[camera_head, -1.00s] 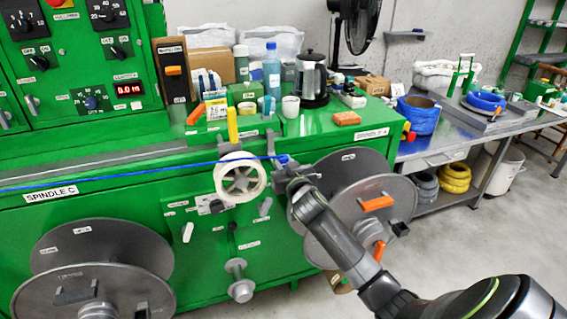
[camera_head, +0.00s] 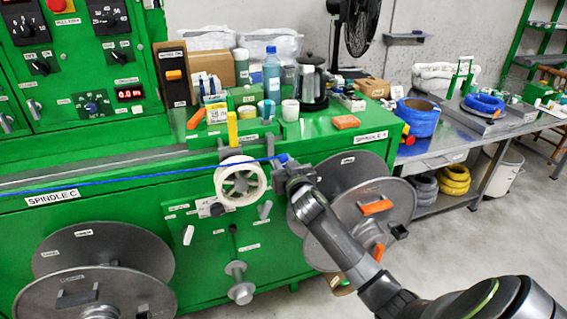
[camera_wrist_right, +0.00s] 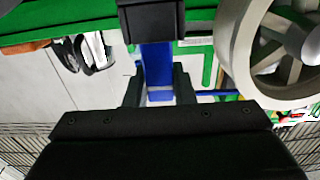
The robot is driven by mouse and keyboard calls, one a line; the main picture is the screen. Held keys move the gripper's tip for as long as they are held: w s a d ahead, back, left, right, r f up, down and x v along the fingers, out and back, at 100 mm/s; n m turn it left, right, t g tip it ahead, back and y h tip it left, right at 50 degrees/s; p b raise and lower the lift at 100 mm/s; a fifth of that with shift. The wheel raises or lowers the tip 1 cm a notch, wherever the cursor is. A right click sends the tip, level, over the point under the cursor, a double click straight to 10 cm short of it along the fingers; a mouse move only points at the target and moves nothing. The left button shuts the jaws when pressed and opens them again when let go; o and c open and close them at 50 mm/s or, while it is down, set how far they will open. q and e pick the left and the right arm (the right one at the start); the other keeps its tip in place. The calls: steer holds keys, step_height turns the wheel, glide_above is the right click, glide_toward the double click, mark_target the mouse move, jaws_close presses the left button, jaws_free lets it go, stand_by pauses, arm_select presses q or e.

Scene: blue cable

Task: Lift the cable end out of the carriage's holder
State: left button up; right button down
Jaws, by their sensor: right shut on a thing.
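The blue cable (camera_head: 120,178) runs taut from the left edge of the head view, across the front of the green machine, past the white guide wheel (camera_head: 259,184). My right gripper (camera_head: 284,162) is at the cable's right end, just right of the wheel. In the right wrist view the blue cable end (camera_wrist_right: 157,70) sits between my right gripper's (camera_wrist_right: 158,86) two dark fingers, which are shut on it. A black block (camera_wrist_right: 150,20) covers its far part; I cannot tell whether this is the carriage's holder. My left gripper is not in view.
Large grey reels stand at lower left (camera_head: 100,245) and behind my right arm (camera_head: 345,235). A yellow handle (camera_head: 232,128) rises above the wheel. Bottles, a kettle (camera_head: 311,85) and boxes crowd the machine's top. A metal bench (camera_head: 440,145) stands at right, with clear floor before it.

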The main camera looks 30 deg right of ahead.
mark_target(284, 157)
steer(key=shift+r, duration=0.25)
stand_by(0.3)
steer(key=shift+r+p, duration=2.55)
steer(key=shift+r, duration=0.2)
